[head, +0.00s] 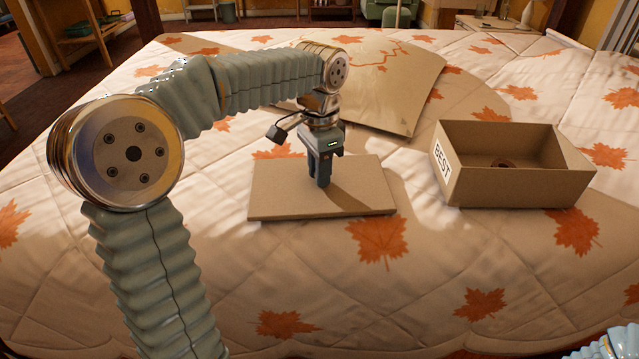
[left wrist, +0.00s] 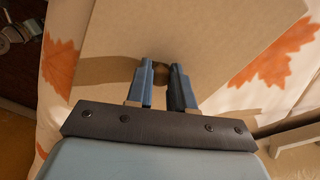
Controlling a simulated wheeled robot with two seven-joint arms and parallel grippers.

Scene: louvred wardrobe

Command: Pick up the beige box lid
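The beige box lid (head: 275,190) is a flat cardboard-coloured panel lying on the bed. In the left wrist view the lid (left wrist: 215,35) fills most of the space beyond the fingers. My left gripper (head: 323,184) points straight down over the middle of the lid. Its fingers (left wrist: 162,80) stand close together with a small rounded brown knob on the lid between the tips, and they look closed on it. The exact contact is partly hidden by the fingers. My right gripper is not in view; only a bit of my right arm shows at the bottom right corner.
An open beige box (head: 515,190) marked "BEST" stands to the right of the lid, with a small brown round thing inside. A large beige sheet (head: 385,85) lies behind the lid. The leaf-patterned quilt (head: 440,270) is clear in front.

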